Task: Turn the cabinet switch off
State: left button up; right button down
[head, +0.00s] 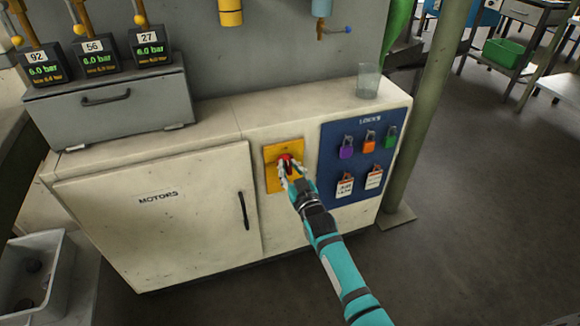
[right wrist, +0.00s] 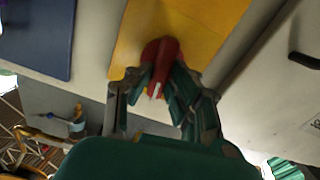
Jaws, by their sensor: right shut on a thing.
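The cabinet (head: 160,215) is cream-coloured, with a closed door labelled MOTORS. To the right of the door is a yellow switch plate (head: 270,154) with a red switch knob (head: 286,160). My right gripper (head: 288,171) is at the plate, shut on the red knob. In the right wrist view the red knob (right wrist: 158,62) shows in front of the yellow plate (right wrist: 205,30), with my right gripper's fingers (right wrist: 158,88) around it. The fingers hide part of the knob. My left gripper is not in view.
A blue LOCKS board (head: 360,150) with several padlocks and tags is right of the switch. A glass (head: 368,82) and a grey drawer box (head: 110,108) stand on top. A green post (head: 425,110) rises at the right. A grey bin (head: 35,270) is at lower left.

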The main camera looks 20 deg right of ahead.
jog(key=n+p, duration=0.1)
jog(key=n, duration=0.2)
jog(key=shift+a+n, duration=0.15)
jog(key=shift+n, duration=0.15)
jog(key=shift+f+n+p, duration=0.1)
jog(key=shift+n+p, duration=0.2)
jog(key=shift+n, duration=0.6)
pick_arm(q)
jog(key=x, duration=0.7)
pick_arm(e)
jog(key=shift+a+f+n, duration=0.1)
jog(key=shift+n, duration=0.8)
jog(key=n, duration=0.2)
jog(key=shift+a+f+n, duration=0.1)
jog(key=shift+f+n, duration=0.05)
jog(key=shift+n, duration=0.15)
jog(key=n+b, duration=0.1)
jog(key=n, duration=0.1)
jog(key=shift+f+n, duration=0.1)
jog(key=shift+n, duration=0.3)
jog(key=n+b, duration=0.1)
jog(key=n, duration=0.2)
jog(key=shift+f, duration=0.1)
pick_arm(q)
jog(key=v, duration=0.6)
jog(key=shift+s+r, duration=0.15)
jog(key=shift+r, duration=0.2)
pick_arm(e)
jog(key=shift+n, duration=0.3)
